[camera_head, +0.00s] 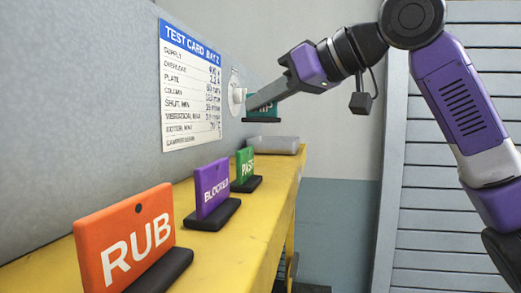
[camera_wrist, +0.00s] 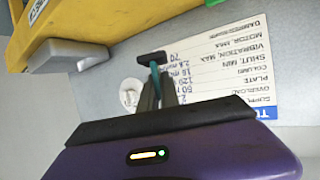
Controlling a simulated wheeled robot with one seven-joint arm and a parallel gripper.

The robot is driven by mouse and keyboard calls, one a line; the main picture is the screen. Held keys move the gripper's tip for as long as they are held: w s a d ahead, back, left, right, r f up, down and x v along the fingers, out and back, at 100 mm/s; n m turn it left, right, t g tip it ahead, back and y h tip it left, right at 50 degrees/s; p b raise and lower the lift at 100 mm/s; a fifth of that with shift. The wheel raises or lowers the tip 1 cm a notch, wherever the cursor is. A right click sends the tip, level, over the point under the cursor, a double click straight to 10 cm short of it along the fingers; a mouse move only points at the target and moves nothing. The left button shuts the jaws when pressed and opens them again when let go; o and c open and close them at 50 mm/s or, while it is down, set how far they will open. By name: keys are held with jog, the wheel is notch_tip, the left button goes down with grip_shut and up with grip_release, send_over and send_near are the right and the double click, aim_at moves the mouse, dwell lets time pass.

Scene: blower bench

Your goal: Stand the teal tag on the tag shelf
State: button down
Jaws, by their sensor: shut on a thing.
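My gripper (camera_head: 252,100) is shut on the teal tag (camera_head: 265,101), which has white letters, partly hidden by the fingers, and a dark base below. The tag looks upright, in the air close to the grey wall panel. In the wrist view the teal tag (camera_wrist: 155,75) shows nearly edge-on between the fingertips (camera_wrist: 157,92), its dark base at the top of the picture. The yellow shelf (camera_head: 262,215) lies lower, along the panel. I cannot tell whether the tag touches the round white knob (camera_head: 238,95) beside it.
On the shelf stand an orange RUB tag (camera_head: 125,238), a purple tag (camera_head: 213,188) and a green PASS tag (camera_head: 246,164), each on a dark base. A grey block or tray (camera_head: 278,146) sits at the shelf's far end. A test card (camera_head: 190,88) hangs on the panel.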

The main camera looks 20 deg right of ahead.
aim_at(263, 170)
notch_tip(263, 170, down, 8)
jog(key=shift+f, duration=0.15)
dwell(0.3)
jog(key=shift+f, duration=0.1)
jog(key=c, duration=1.6)
grip_release()
jog(key=shift+s+d, duration=0.1)
jog(key=b+v, duration=0.1)
jog(key=v, duration=1)
jog(key=shift+s+d+r, duration=0.1)
jog(key=shift+s+r, duration=0.15)
jog(key=shift+s, duration=0.1)
